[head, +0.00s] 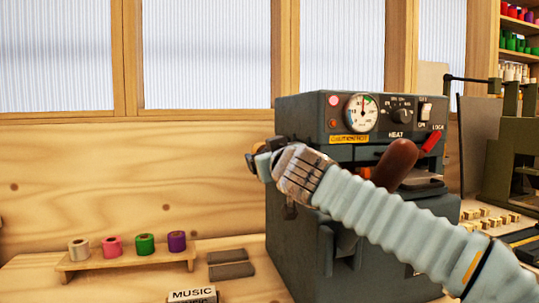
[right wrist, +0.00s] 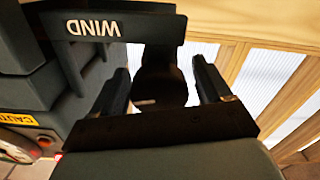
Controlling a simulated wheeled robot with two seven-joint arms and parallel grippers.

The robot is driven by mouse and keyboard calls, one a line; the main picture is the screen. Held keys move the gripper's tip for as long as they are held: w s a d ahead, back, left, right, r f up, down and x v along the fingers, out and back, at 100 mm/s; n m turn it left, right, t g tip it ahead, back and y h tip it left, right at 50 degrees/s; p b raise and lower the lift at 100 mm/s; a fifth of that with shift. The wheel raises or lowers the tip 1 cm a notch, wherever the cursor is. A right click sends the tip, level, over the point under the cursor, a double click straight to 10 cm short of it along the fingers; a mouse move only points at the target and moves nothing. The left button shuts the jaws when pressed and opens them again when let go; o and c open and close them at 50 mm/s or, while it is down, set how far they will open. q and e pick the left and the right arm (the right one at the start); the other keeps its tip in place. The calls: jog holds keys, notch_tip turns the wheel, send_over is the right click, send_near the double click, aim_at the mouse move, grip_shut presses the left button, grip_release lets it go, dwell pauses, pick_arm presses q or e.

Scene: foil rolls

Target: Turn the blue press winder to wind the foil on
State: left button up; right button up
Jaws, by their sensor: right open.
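The press (head: 335,240) is a dark blue-grey machine in the middle of the head view, with a gauge, a HEAT knob and a brown handle (head: 398,165). In the right wrist view a WIND plate (right wrist: 98,27) on it appears upside down. A dark knob-like winder (right wrist: 163,75) shows beside the plate; in this shade I cannot tell its colour. My right gripper (right wrist: 165,88) is open, with one finger on each side of the winder. In the head view my right gripper (head: 260,158) is at the press's left side, where it hides the winder. My left gripper is not in view.
A wooden rack (head: 125,260) with several foil rolls stands on the bench at left. Dark blocks (head: 230,263) and a MUSIC block (head: 193,295) lie near the press's left side. My right arm crosses the press front. Small wooden pieces (head: 490,218) and another machine are at right.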

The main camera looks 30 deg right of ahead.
jog(key=c, duration=1)
jog(key=shift+f+b, duration=0.2)
jog(key=shift+b, duration=0.35)
jog(key=m+b, duration=0.5)
jog(key=b, duration=0.2)
jog(key=shift+f+m, duration=0.1)
jog(key=shift+m, duration=0.2)
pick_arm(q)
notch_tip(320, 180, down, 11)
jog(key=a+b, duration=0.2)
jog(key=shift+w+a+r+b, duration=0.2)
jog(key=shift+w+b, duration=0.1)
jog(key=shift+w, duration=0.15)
pick_arm(e)
jog(key=m, duration=0.3)
jog(key=shift+s+d+r, duration=0.1)
jog(key=shift+d+r, duration=0.05)
jog(key=shift+r, duration=0.15)
jog(key=shift+r+m, duration=0.1)
jog(key=shift+m, duration=0.3)
jog(key=o, duration=1)
jog(key=shift+c, duration=0.2)
jog(key=shift+o, duration=0.2)
